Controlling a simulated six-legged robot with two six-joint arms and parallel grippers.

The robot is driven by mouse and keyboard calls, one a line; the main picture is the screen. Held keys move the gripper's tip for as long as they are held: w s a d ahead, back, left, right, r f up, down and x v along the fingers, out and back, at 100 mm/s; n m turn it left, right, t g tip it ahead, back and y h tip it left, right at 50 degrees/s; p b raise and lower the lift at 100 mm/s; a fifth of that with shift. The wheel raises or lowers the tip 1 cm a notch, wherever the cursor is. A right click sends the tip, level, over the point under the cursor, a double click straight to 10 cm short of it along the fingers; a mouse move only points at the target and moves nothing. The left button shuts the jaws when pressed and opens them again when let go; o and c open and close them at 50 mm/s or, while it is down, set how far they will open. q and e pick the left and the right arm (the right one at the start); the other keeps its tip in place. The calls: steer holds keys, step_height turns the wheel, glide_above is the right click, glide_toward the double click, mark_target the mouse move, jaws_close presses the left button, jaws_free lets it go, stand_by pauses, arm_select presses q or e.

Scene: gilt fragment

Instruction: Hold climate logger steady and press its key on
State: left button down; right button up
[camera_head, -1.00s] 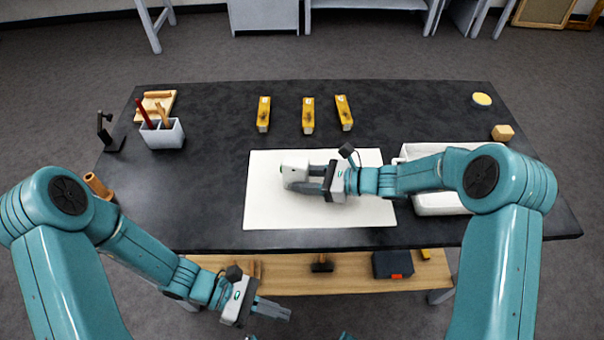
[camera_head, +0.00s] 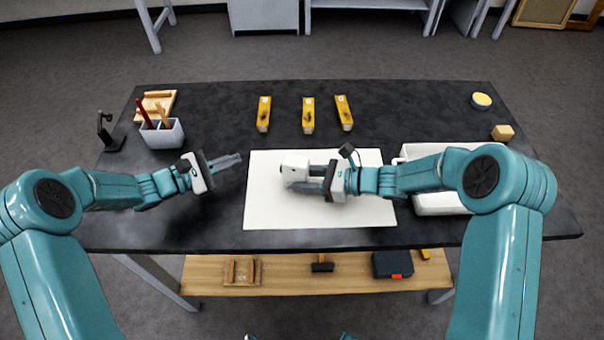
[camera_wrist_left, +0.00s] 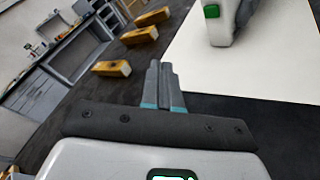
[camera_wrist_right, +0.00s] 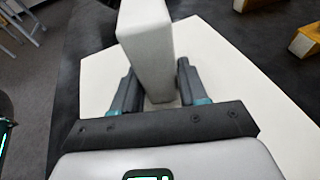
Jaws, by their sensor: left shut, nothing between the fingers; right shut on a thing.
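The climate logger (camera_head: 294,168) is a white block standing on the white mat (camera_head: 270,208) in the middle of the table. My right gripper (camera_head: 312,178) is shut on it from the right; in the right wrist view the logger (camera_wrist_right: 148,50) sits between both fingers. The green key (camera_wrist_left: 211,11) shows on the logger's side in the left wrist view, on the face away from my right gripper. My left gripper (camera_head: 236,160) is shut and empty, left of the mat, its fingers pointing toward the logger with a gap between them.
Three yellow blocks (camera_head: 308,115) lie behind the mat. A pen holder (camera_head: 162,135) and a wooden tray (camera_head: 157,100) stand at the left back. A white tray (camera_head: 440,205) is at the right, partly behind my right arm.

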arm_select(q)
steer(key=d, duration=0.2)
steer(key=s+d, duration=0.1)
steer(key=d, duration=0.2)
steer(key=s+d, duration=0.1)
steer(key=d, duration=0.2)
steer(key=shift+d, duration=0.15)
stand_by(1.8)
steer(key=shift+s+d, duration=0.15)
steer(key=shift+d, duration=0.2)
steer(key=shift+d, duration=0.3)
stand_by(0.4)
steer(key=shift+a, duration=0.1)
steer(key=shift+a, duration=0.65)
steer(key=shift+a, duration=0.1)
steer(key=shift+w+a, duration=0.3)
steer(key=shift+a, duration=0.65)
steer(key=shift+w+a, duration=0.25)
steer(key=shift+a, duration=0.7)
steer(key=shift+w+a, duration=0.3)
steer(key=shift+a, duration=0.65)
